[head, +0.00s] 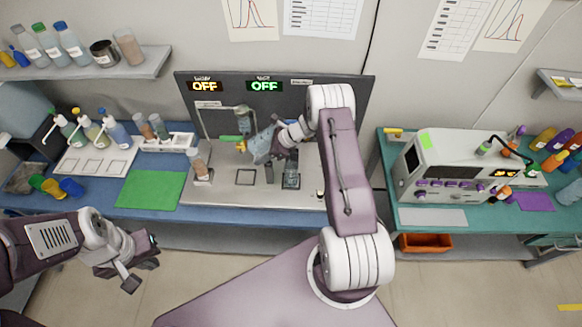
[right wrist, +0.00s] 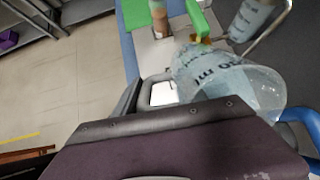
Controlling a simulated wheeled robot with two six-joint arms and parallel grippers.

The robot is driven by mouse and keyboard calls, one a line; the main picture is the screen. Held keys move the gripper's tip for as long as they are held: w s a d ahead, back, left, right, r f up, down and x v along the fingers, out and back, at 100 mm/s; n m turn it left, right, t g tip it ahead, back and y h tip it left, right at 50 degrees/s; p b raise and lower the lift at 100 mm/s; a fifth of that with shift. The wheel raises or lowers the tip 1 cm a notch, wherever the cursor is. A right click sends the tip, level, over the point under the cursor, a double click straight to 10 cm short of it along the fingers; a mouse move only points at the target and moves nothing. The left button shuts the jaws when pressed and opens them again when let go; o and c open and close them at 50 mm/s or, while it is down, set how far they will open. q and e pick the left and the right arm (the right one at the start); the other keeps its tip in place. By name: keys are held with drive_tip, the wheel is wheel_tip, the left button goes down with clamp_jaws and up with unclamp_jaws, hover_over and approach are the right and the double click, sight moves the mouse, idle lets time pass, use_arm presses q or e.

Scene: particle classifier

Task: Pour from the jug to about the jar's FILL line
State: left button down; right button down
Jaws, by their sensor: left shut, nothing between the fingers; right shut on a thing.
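The jug (head: 262,147) is a clear, bluish vessel with printed marks. My right gripper (head: 278,139) is shut on it and holds it tilted above the grey bench rig. In the right wrist view the jug (right wrist: 222,82) shows its "ml" print and wide round end close up. No liquid stream is visible. My left gripper (head: 140,268) is shut and empty, low on the left, away from the bench.
A clear vessel (head: 243,118) and a yellow-green valve (head: 238,143) stand close beside the jug. A brown-filled container (head: 199,164) is on the rig's left. The panel (head: 235,97) shows two OFF displays. A green mat (head: 150,190) lies bare on the left.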

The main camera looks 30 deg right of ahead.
drive_tip(key=shift+d+r, duration=0.1)
drive_tip(key=shift+r, duration=0.15)
